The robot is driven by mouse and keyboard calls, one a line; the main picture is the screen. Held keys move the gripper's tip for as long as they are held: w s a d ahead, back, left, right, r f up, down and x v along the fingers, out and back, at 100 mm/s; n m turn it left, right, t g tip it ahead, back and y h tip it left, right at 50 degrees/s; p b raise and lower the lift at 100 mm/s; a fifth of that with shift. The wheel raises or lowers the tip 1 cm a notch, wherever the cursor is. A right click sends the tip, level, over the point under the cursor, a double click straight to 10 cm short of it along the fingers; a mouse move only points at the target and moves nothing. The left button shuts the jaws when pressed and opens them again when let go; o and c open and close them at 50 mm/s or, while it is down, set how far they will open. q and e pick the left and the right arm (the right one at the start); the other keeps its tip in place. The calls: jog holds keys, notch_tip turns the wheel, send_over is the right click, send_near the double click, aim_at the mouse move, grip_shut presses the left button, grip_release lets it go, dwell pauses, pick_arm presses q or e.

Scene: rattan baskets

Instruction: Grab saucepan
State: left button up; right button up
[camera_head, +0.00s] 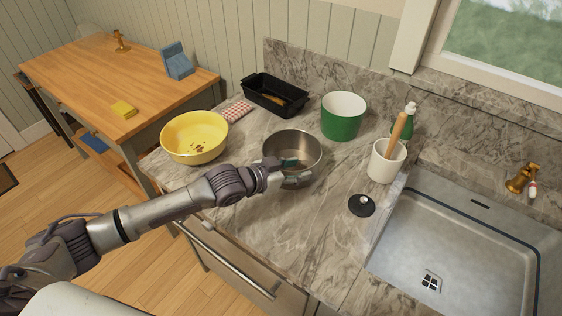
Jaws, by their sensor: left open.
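A round metal saucepan (292,146) stands on the grey marble counter (250,240), near its middle. Its near side is partly hidden behind my left gripper, and no handle shows clearly. My left gripper (300,170) is open at the near rim of the saucepan. One finger appears over the pan's opening and the other outside its wall; I cannot tell whether they touch it. My right gripper is not in view.
A yellow bowl (194,130), black loaf tin (262,95) and green pot (341,122) surround the pan. Right are a white utensil crock (384,165), black lid (361,205) and sink (470,235). The counter's front is clear.

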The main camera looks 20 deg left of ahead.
pick_arm(q)
jog(key=shift+w+d+f, duration=0.25)
jog(key=shift+w+d, duration=0.1)
jog(key=shift+w, duration=0.05)
jog(key=shift+s, duration=0.1)
jog(key=shift+c, duration=0.2)
jog(key=shift+c, duration=1.2)
grip_shut()
jog(key=shift+r, duration=0.15)
